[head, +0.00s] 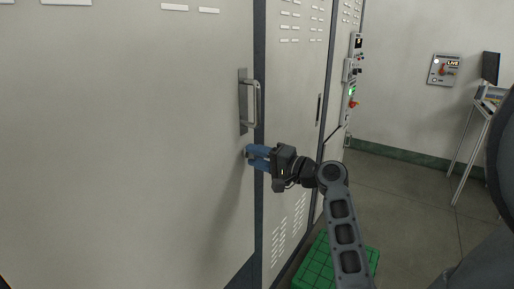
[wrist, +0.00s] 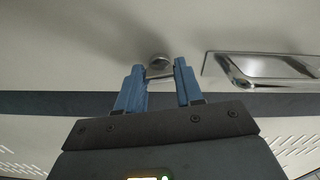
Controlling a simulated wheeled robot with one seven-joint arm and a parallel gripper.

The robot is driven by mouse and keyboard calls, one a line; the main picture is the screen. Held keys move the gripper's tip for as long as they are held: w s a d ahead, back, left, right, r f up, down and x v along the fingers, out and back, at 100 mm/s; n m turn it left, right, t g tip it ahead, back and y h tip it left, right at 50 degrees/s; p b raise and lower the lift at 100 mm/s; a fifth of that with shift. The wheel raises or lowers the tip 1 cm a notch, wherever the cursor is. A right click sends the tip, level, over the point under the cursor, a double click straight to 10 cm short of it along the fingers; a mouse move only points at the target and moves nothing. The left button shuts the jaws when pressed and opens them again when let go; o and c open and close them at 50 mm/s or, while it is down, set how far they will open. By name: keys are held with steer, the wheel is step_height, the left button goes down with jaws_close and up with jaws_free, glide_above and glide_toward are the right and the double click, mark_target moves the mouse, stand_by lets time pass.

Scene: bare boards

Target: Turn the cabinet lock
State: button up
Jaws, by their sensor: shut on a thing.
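The cabinet (head: 130,130) is a large pale grey metal door that fills the left of the head view. Its lock (wrist: 159,63) is a small round silver piece, seen in the wrist view between my fingertips. My gripper (head: 249,156) has blue fingers and reaches the door below the handle. In the wrist view my gripper (wrist: 160,72) is shut on the lock, one finger on each side. In the head view the fingers hide most of the lock.
A silver bar handle (head: 254,103) stands out just above my gripper; it also shows right of the fingers in the wrist view (wrist: 265,70). A green crate-like block (head: 330,262) is on the floor below my arm. A wall box (head: 444,70) and a stand (head: 478,125) are at right, with open floor between.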

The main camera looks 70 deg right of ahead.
steer(key=shift+m+p, duration=0.85)
steer(key=shift+m, duration=0.25)
steer(key=o, duration=1)
steer(key=shift+o, duration=0.2)
steer(key=shift+s, duration=0.1)
steer(key=b+v, duration=0.1)
steer(key=v, duration=0.6)
steer(key=shift+s+b, duration=0.3)
steer(key=shift+b, duration=0.05)
steer(key=shift+f, duration=0.1)
